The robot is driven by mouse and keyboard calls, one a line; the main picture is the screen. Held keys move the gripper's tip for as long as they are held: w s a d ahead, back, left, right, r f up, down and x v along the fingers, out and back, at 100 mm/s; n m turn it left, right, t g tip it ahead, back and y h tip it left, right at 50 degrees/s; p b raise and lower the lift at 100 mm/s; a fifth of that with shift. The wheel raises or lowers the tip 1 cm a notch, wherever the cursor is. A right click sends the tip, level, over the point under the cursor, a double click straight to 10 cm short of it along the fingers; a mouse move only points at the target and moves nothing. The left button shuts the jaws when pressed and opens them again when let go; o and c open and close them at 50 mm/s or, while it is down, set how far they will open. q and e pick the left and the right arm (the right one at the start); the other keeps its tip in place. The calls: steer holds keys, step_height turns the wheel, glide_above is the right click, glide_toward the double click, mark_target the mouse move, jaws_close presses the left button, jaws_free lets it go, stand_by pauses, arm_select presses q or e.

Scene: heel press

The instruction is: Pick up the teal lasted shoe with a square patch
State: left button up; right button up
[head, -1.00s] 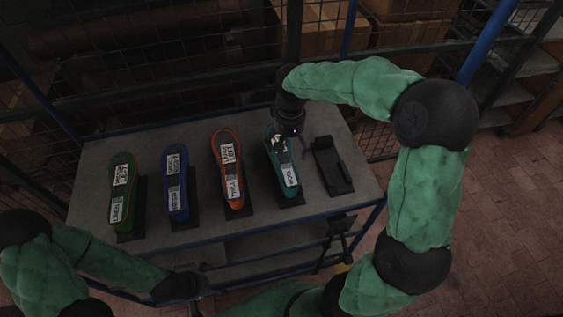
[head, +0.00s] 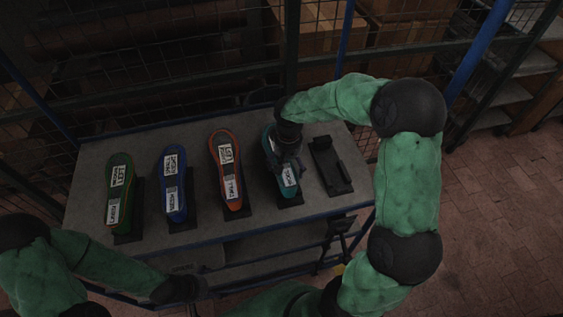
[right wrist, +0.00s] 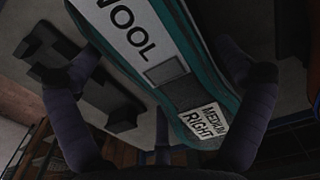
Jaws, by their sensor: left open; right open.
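The teal lasted shoe (head: 290,186) lies on a dark stand, fourth from the left on the table, partly covered by my right gripper (head: 283,160). In the right wrist view the shoe (right wrist: 185,50) shows a white label reading "WOOL", a grey square patch (right wrist: 167,71) and a label reading "MEDIUM RIGHT". My right gripper (right wrist: 158,62) is open, with one finger on each side of the shoe; I cannot tell whether they touch it. My left gripper (head: 190,290) is open, in front of the table at the lower left, away from the shoes.
Green (head: 118,188), blue (head: 173,185) and orange (head: 224,170) shoes stand on dark stands to the left of the teal one. An empty dark stand (head: 332,168) is to its right. The grey table (head: 90,165) has a wire mesh fence behind it.

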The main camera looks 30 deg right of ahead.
steer(key=c, duration=1.3)
steer(key=shift+c, duration=1.3)
steer(key=shift+r, duration=0.15)
